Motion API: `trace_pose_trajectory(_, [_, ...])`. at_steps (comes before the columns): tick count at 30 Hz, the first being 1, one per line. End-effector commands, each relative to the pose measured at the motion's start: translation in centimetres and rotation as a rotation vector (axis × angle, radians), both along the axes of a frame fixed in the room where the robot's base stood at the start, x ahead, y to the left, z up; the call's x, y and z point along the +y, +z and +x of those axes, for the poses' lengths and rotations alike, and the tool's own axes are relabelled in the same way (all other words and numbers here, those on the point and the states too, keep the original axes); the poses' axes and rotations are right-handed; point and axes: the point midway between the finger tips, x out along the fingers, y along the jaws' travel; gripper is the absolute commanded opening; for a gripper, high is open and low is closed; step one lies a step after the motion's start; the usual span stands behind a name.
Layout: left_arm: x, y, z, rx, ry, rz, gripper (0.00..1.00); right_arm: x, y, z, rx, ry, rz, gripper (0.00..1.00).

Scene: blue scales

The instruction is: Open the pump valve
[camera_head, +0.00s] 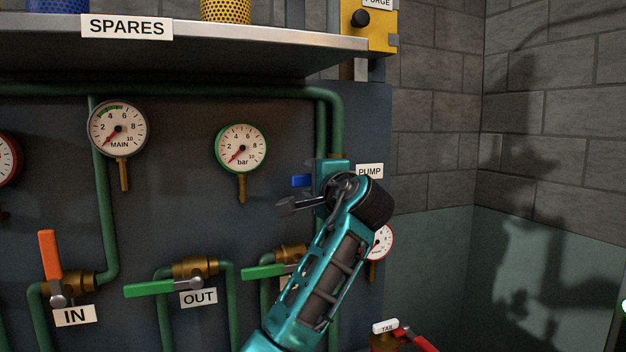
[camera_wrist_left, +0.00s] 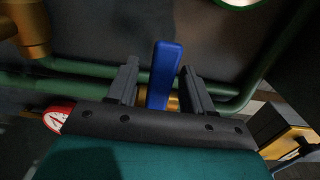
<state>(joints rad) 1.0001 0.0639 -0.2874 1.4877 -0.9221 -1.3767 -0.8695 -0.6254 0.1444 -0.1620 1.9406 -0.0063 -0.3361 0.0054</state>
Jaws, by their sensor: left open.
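The pump valve's blue handle (camera_head: 301,181) shows beside the PUMP label (camera_head: 370,171) in the head view. Its brass body is mostly hidden behind my left wrist. My left gripper (camera_head: 288,205) is open at the handle. In the left wrist view, the blue handle (camera_wrist_left: 162,75) stands between the two open fingers of the gripper (camera_wrist_left: 159,68), with a gap visible on both sides. Brass (camera_wrist_left: 173,102) shows at the handle's base. My right gripper is not in view.
An orange handle (camera_head: 50,255) stands upright at IN. Green handles lie sideways at OUT (camera_head: 149,289) and to its right (camera_head: 264,271). A shelf (camera_head: 230,43) juts out above, and a red-handled valve (camera_head: 416,341) is low right. Green pipes run around the panel.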

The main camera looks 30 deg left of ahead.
Motion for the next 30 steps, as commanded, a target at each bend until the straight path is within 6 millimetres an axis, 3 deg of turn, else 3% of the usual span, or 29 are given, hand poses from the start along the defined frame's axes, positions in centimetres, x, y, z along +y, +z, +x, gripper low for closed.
trace_pose_trajectory(3, [-0.01, 0.02, -0.01, 0.000, 0.000, 0.000, 0.49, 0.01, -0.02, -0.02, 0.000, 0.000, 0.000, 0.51])
trace_pose_trajectory(18, [-0.07, 0.02, -0.04, 0.001, 0.000, 0.001, 0.01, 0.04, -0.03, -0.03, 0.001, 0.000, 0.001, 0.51])
trace_pose_trajectory(30, [-0.07, -0.05, -0.04, -0.001, 0.000, -0.001, 0.00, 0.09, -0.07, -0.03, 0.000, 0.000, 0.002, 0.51])
